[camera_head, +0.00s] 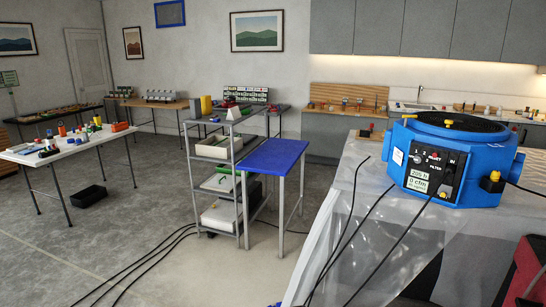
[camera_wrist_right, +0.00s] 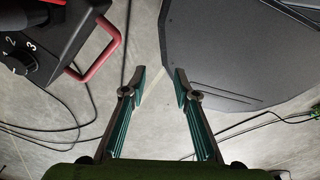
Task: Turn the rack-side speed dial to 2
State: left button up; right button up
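A black machine (camera_wrist_right: 55,30) with a red handle (camera_wrist_right: 102,50) is at the upper left of the right wrist view. My right gripper (camera_wrist_right: 158,82) is open and empty, apart from the machine and to the right of the dial. The grey rack (camera_head: 238,180) stands mid-floor in the head view. My left gripper is not in view.
A blue round machine (camera_head: 480,155) with a panel stands on the plastic-covered table (camera_head: 345,190) at right. A blue-topped table (camera_head: 272,156) adjoins the rack. Black cables (camera_head: 150,260) cross the floor. Open floor lies left of the rack.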

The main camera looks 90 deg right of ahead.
aim_at(418, 159)
jog(key=i+z, duration=0.8)
jog(key=i, duration=0.2)
jog(key=i+j+z, duration=0.4)
jog(key=i+l+z, duration=0.2)
jog(key=z, duration=0.25)
jog(key=i+z, duration=1.1)
jog(key=z, duration=0.2)
jog(key=i+j+z, duration=0.25)
jog(key=z, duration=0.15)
